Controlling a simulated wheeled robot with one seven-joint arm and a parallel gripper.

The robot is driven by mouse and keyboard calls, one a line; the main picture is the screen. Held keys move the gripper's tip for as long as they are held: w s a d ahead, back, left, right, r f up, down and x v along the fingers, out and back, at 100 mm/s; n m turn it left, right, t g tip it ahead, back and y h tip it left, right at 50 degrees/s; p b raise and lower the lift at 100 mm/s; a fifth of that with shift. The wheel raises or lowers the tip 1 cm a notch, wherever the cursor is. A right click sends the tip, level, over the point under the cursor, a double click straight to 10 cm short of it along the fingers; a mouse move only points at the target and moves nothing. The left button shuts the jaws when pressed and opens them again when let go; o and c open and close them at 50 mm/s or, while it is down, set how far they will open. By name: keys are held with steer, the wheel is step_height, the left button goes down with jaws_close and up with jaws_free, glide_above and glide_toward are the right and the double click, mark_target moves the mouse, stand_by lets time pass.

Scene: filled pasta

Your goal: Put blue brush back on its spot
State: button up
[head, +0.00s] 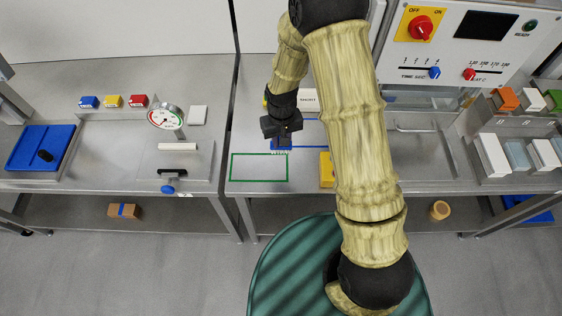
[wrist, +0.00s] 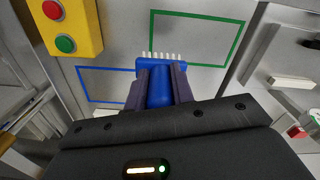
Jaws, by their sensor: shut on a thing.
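My gripper (head: 281,133) is shut on the handle of the blue brush (head: 281,145). In the wrist view the brush (wrist: 160,88) lies between the two dark fingers (wrist: 159,76), its wide head with white bristles pointing away from my gripper. A blue-outlined rectangle (head: 312,120) is marked on the steel table, partly hidden by my arm. In the wrist view the blue outline (wrist: 98,67) is left of the brush, its right part hidden. A green-outlined rectangle (head: 259,181) lies nearer the table's front edge; in the wrist view it is at upper right (wrist: 197,13). I cannot tell whether the brush touches the table.
A yellow box (head: 326,170) with red and green buttons in the wrist view (wrist: 65,25) stands right of the green outline. A white sign (head: 308,100) is behind my gripper. The left bench holds a gauge (head: 166,117) and a blue tray (head: 40,148).

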mark_target(281, 153)
steer(key=shift+f+p, duration=1.05)
steer(key=shift+f, duration=1.85)
steer(key=shift+f, duration=0.1)
step_height(281, 153, down, 4)
steer(key=shift+r+p, duration=0.25)
steer(key=shift+p, duration=0.6)
steer(key=shift+f, duration=0.25)
steer(key=shift+f, duration=0.15)
steer(key=o, duration=1)
